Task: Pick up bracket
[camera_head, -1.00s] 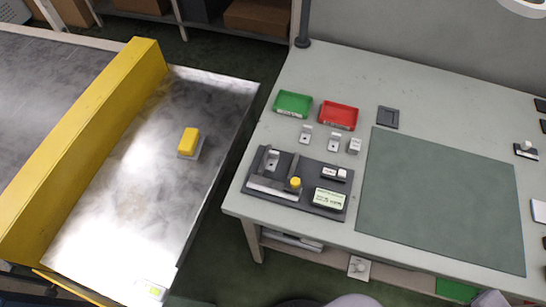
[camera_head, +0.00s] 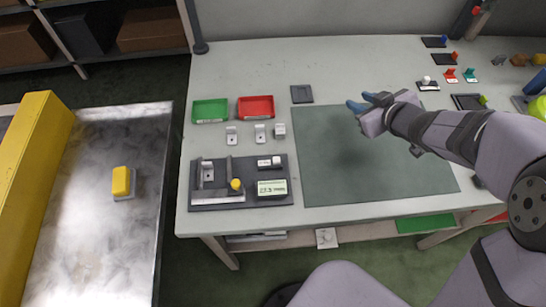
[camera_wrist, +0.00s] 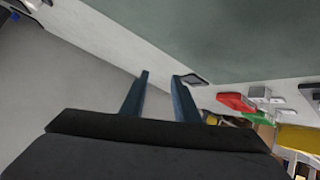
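Small pale metal brackets stand in a row on the table below the two trays in the head view: a left one (camera_head: 231,135), a middle one (camera_head: 260,133) and a right one (camera_head: 280,130). A similar pale part (camera_head: 208,173) sits in the dark fixture board (camera_head: 217,201). My gripper (camera_head: 368,102) is above the back of the green mat, well to the right of the brackets. Its blue fingers are apart with nothing between them, as the wrist view (camera_wrist: 160,88) also shows. In the wrist view the brackets are small, at the right.
A green tray (camera_head: 210,111) and a red tray (camera_head: 256,107) lie behind the brackets. A dark square plate (camera_head: 302,94) is right of them. The green mat (camera_head: 345,175) is bare. A yellow-topped block (camera_head: 121,181) rests on the conveyor, left of a gap. Small coloured parts stand at the back right.

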